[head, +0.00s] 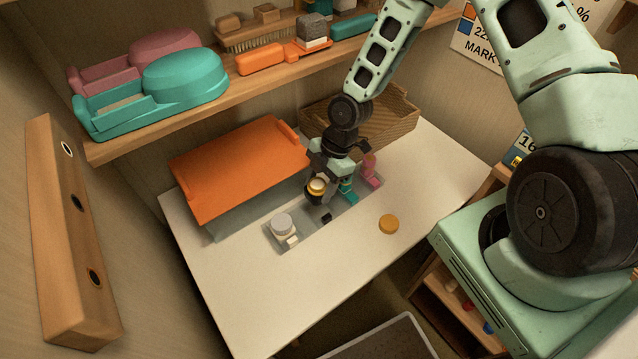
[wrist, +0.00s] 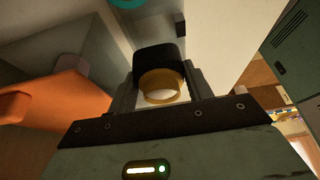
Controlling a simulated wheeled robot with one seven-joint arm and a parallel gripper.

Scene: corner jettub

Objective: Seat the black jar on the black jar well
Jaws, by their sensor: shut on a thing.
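The black jar (head: 316,196), with a gold-coloured band and pale end, is between the fingers of my gripper (head: 322,178). The wrist view shows its black body (wrist: 158,62) and gold band between the two fingers. My gripper is shut on it and holds it over the grey tray (head: 302,236) on the table. A small black mark (head: 326,218) on the tray, just below and right of the jar, appears to belong to the black jar well. The well's opening is not clear, and the jar's gap above the tray is hard to judge.
A white jar (head: 281,225) stands at the tray's near end; teal (head: 347,190) and pink (head: 371,171) jars stand at its far end. An orange-lidded box (head: 240,168) is to the left. A wooden crate (head: 392,125) is behind.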

